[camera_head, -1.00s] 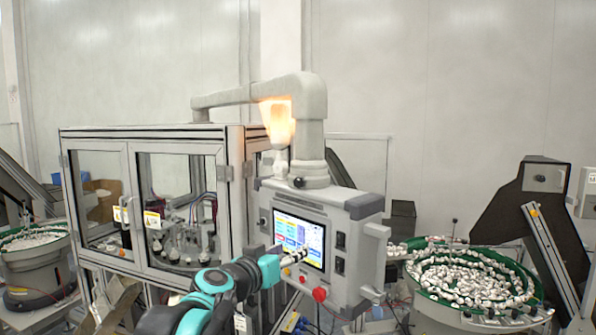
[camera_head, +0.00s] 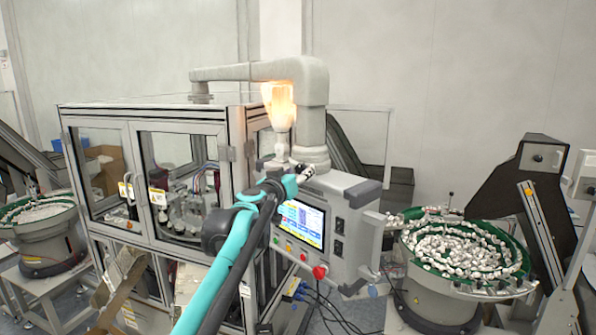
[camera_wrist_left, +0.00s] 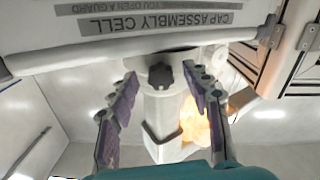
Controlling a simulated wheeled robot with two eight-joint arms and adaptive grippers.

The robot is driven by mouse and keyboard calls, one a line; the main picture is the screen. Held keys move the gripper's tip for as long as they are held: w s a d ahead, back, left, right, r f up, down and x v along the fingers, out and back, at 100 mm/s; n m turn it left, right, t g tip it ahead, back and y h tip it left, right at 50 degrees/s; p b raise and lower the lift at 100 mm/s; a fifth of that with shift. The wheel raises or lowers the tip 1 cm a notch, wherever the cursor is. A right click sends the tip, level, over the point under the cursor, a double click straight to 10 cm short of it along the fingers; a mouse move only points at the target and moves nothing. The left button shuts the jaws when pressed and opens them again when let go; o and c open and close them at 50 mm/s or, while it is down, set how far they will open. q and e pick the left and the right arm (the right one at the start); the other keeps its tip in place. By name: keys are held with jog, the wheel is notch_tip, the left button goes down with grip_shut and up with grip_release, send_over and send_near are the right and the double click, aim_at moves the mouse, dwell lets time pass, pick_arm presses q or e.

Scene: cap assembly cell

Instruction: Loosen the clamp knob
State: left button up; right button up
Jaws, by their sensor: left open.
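The clamp knob (camera_wrist_left: 160,76) is a small dark lobed knob on the pale support arm's joint. In the left wrist view it sits between the fingertips of my left gripper (camera_wrist_left: 159,80), which is open with a gap on both sides. In the head view my left gripper (camera_head: 304,172) is at the foot of the support arm (camera_head: 314,120), above the control panel box (camera_head: 352,195). There the gripper and wrist hide the knob. I cannot tell how deep the fingers reach around it. My right gripper is not in view.
A lit orange-white lamp (camera_head: 279,108) stands beside the support arm, close to my left wrist. The panel has a screen (camera_head: 301,222) and a red button (camera_head: 319,272). A framed machine enclosure (camera_head: 150,130) stands left, and a green-rimmed feeder bowl (camera_head: 465,250) stands right.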

pick_arm(q)
grip_shut()
jog(key=shift+n, duration=0.3)
jog(key=n, duration=0.3)
jog(key=shift+r+p, duration=0.1)
jog(key=shift+p, duration=0.3)
jog(key=shift+n, duration=1.6)
